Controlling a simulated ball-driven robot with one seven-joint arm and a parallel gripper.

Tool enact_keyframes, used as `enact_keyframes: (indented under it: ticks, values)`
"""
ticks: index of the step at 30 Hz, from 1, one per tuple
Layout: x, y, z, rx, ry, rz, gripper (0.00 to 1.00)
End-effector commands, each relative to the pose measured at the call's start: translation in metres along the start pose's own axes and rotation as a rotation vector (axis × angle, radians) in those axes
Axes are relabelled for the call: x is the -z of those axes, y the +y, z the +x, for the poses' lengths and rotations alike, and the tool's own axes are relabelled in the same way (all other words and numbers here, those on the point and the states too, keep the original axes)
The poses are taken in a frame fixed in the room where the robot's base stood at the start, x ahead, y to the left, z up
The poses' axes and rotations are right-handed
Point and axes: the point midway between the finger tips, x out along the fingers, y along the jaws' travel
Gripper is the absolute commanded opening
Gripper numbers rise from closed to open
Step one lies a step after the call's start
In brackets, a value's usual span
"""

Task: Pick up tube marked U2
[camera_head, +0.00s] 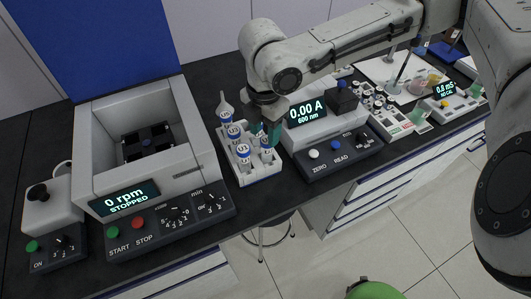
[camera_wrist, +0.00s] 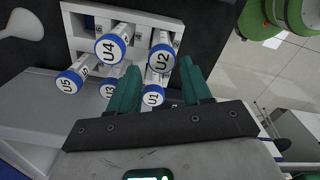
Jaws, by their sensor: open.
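The tube marked U2 (camera_wrist: 161,60) has a white cap top with a blue rim and stands in a white rack (camera_wrist: 200,22). In the wrist view my gripper (camera_wrist: 161,76) is open, its two teal fingers on either side of the line to U2 and U1 (camera_wrist: 152,96). Nothing is held. U4 (camera_wrist: 110,48), U5 (camera_wrist: 68,82) and U3 (camera_wrist: 107,90) stand to the left; U3 is partly hidden by the left finger. In the head view my gripper (camera_head: 265,131) is above the rack (camera_head: 262,176); I cannot tell U2 there.
A centrifuge (camera_head: 150,150) with a "0 rpm STOPPED" display stands left of the rack. A photometer (camera_head: 308,112) reading 0.00 A is close on the right. A pale pipette-like object (camera_head: 224,104) stands at the rack's back. Further right are small parts and a meter (camera_head: 448,98).

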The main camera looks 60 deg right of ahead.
Motion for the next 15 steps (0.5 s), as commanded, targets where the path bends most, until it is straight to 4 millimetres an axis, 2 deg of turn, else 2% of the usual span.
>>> enact_keyframes:
  ticks: [8,15]
  values:
    - [-0.002,-0.002,0.021,0.001,0.0,0.001,0.49]
    - [-0.004,-0.003,0.054,0.0,0.001,-0.001,0.49]
